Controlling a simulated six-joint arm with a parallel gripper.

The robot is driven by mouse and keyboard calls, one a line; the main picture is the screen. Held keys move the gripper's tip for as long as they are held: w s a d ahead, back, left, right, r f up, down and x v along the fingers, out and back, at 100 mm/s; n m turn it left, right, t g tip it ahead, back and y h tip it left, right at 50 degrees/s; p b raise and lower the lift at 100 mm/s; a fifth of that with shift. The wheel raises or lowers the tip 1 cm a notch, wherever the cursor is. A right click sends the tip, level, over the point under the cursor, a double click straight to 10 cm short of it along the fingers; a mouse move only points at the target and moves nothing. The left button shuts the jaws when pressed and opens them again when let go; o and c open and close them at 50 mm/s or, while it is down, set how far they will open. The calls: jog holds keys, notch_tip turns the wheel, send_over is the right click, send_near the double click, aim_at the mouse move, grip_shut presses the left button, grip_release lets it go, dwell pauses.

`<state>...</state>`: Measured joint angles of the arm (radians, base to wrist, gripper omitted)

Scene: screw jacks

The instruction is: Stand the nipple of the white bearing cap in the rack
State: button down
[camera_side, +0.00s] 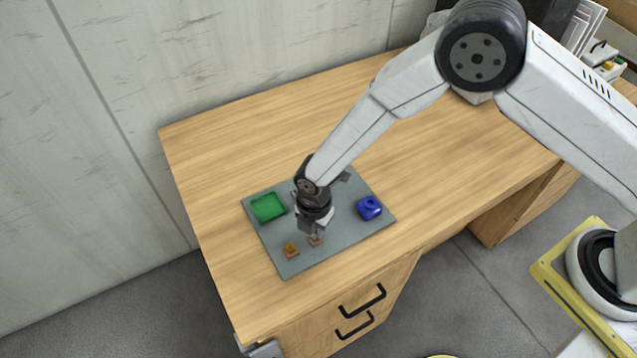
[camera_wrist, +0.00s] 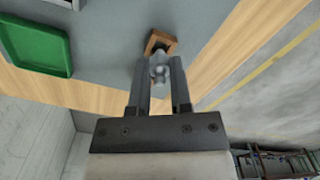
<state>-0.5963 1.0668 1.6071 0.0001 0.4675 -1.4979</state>
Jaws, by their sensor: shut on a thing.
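My gripper (camera_side: 316,232) points down over the front part of the grey mat. In the wrist view my gripper (camera_wrist: 160,78) is shut on a small silver-grey nipple (camera_wrist: 159,68), held between the fingertips. A small brown wooden block (camera_wrist: 161,41), which looks like a rack seat, is right at the nipple's far end. The block also shows under my gripper in the side view (camera_side: 316,241). I cannot tell whether the nipple is inside the block or just above it. A white bearing cap cannot be made out in either view.
A second brown block (camera_side: 291,250) with an amber piece on it stands just left of my gripper. A green tray (camera_side: 267,207) lies at the mat's left, also in the wrist view (camera_wrist: 38,45). A blue bearing cap (camera_side: 369,208) sits at right on the mat (camera_side: 345,237).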

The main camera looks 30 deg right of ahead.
jog(key=shift+f, duration=0.8)
jog(key=shift+c, duration=2.3)
grip_release()
jog(key=shift+r, duration=3.9)
